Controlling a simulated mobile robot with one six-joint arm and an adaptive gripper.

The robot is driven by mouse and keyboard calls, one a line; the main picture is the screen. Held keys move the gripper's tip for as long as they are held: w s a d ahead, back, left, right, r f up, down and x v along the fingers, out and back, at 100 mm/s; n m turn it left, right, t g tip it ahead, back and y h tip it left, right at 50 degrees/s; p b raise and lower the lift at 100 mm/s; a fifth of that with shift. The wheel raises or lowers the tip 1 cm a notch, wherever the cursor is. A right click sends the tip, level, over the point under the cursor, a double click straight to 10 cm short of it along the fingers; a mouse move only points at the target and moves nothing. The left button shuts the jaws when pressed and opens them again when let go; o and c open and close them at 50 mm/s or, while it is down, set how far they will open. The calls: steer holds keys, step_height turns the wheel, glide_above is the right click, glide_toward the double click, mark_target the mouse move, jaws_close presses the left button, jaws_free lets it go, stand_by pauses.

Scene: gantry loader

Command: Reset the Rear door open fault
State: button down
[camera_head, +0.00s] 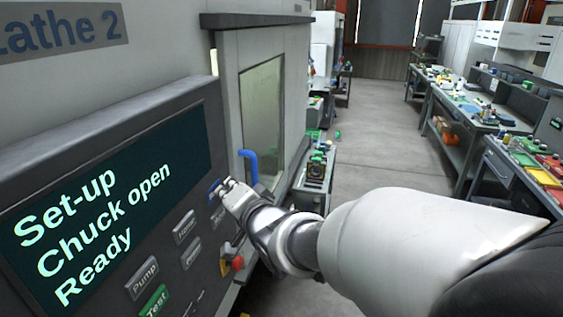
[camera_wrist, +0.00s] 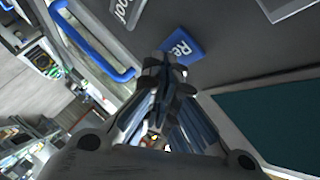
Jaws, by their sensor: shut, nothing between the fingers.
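The Lathe 2 control panel fills the left of the head view. Its dark screen (camera_head: 110,205) reads "Set-up", "Chuck open", "Ready" in pale green letters. A blue button (camera_head: 214,189) sits at the panel's upper right, partly behind my gripper (camera_head: 226,188). In the wrist view the blue button (camera_wrist: 183,47) shows letters starting "Re"; the rest is hidden by my fingers. My gripper (camera_wrist: 168,62) is shut and empty, its tips at or just in front of the blue button. I cannot tell whether they touch it.
Grey buttons, a "Pump" button (camera_head: 143,277), a green "Test" button (camera_head: 154,302) and a red knob (camera_head: 237,263) are below. A blue door handle (camera_head: 249,166) stands just beyond my gripper.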

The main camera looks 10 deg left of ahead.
steer(key=shift+d, duration=0.8)
steer(key=shift+s+d+p, duration=0.15)
steer(key=shift+d+p, duration=0.45)
steer(key=shift+d, duration=0.65)
steer(key=shift+s+d+p, duration=0.1)
steer(key=shift+d+p, duration=0.45)
steer(key=shift+d, duration=0.7)
